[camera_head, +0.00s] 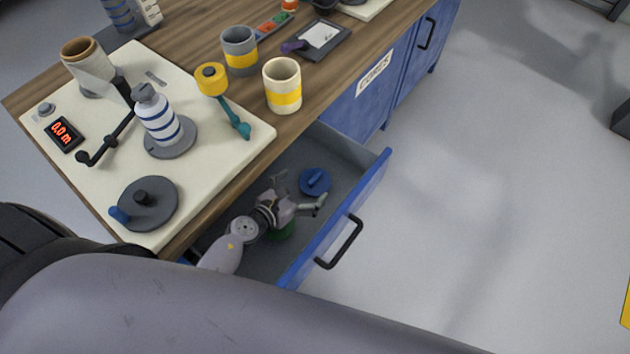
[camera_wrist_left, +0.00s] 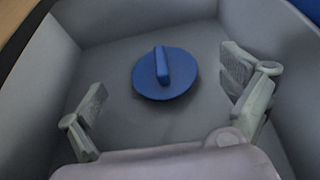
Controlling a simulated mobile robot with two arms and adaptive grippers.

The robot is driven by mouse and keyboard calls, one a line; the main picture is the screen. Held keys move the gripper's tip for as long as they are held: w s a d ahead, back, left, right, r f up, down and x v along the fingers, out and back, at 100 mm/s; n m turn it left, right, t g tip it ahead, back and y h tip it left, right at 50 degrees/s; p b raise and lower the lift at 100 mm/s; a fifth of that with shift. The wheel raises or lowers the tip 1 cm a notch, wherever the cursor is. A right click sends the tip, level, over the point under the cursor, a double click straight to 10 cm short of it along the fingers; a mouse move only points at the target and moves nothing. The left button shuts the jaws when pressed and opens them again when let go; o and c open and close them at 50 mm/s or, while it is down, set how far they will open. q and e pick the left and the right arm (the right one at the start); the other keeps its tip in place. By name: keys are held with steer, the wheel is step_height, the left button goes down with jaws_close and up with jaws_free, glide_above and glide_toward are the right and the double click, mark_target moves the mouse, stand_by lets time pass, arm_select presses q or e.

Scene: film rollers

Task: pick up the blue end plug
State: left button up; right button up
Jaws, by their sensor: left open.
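The blue end plug (camera_head: 315,181) is a round disc with a raised bar on top. It lies flat on the floor of the open grey-lined drawer (camera_head: 344,154). In the left wrist view the plug (camera_wrist_left: 165,73) lies ahead of and between my open fingers, apart from both. My left gripper (camera_head: 300,190) reaches down into the drawer, open and empty, just to the near left of the plug. Its two fingers also show in the left wrist view (camera_wrist_left: 168,105). My right gripper is not in view.
A green thing (camera_head: 282,231) is partly hidden beneath my left gripper. The drawer's blue front (camera_head: 335,220) and grey walls stand around the plug. The wooden worktop (camera_head: 200,45) overhangs the drawer's back and carries a cream winding board (camera_head: 215,160) and mugs (camera_head: 282,85).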

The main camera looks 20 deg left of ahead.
mark_target(316, 176)
arm_select(q)
steer(key=x, duration=0.5)
steer(key=shift+w+d+b, duration=0.15)
steer(key=shift+w+b, duration=0.15)
steer(key=shift+b, duration=0.05)
steer(key=c, duration=1.9)
